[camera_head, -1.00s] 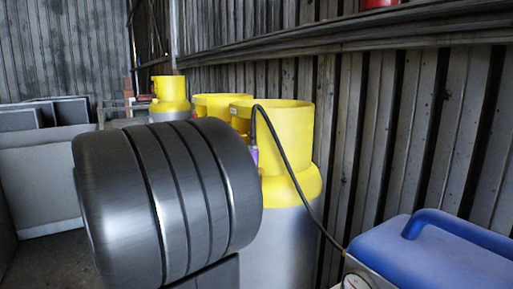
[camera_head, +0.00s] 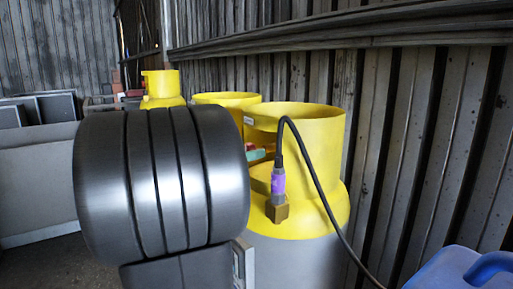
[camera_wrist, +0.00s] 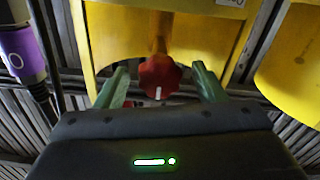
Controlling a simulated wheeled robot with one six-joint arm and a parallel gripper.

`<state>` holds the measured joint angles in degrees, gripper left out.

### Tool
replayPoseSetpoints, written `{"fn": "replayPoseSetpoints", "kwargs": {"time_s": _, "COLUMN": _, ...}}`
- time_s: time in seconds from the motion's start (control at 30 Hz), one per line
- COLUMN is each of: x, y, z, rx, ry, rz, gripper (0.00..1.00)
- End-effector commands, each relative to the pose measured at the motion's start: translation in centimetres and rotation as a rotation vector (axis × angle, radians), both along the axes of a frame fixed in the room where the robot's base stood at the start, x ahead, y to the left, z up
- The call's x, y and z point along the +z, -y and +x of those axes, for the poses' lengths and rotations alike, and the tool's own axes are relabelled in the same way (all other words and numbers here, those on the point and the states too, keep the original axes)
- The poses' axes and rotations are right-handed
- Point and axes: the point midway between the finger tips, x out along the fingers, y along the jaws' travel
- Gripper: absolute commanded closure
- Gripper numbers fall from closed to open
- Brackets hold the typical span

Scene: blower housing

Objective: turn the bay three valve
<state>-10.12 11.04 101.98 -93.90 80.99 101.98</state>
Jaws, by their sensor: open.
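A red valve knob (camera_wrist: 160,77) with a white mark at its lower edge sits inside the cut-out of a yellow cylinder collar (camera_wrist: 105,35) in the wrist view. My gripper (camera_wrist: 160,70) is open, with one green finger on each side of the knob and a visible gap to both. In the head view a green finger (camera_head: 257,155) shows at the near yellow-topped cylinder (camera_head: 325,125); my dark arm hides most of the gripper. A bit of red shows beside it, too small to tell. No bay number is readable.
A purple-banded hose connector (camera_head: 278,182) with a brass fitting (camera_head: 277,212) stands by the near collar, its black hose (camera_head: 325,205) running down right. A blue case (camera_head: 455,270) is at lower right. More yellow-topped cylinders (camera_head: 163,85) stand behind, along a corrugated wall (camera_head: 425,130).

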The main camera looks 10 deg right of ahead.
Motion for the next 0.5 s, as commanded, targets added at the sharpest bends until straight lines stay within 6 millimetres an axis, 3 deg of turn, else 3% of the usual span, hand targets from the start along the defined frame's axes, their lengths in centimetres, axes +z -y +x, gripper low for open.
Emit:
{"fn": "replayPoseSetpoints", "kwargs": {"time_s": 0.2, "x": 0.1, "y": 2.3, "z": 0.8, "rx": -0.002, "ry": 0.000, "rz": 0.000, "gripper": 0.37}}
{"fn": "replayPoseSetpoints", "kwargs": {"time_s": 0.5, "x": 0.0, "y": 3.1, "z": 1.1, "rx": 0.000, "ry": 0.001, "rz": 0.001, "gripper": 0.37}}
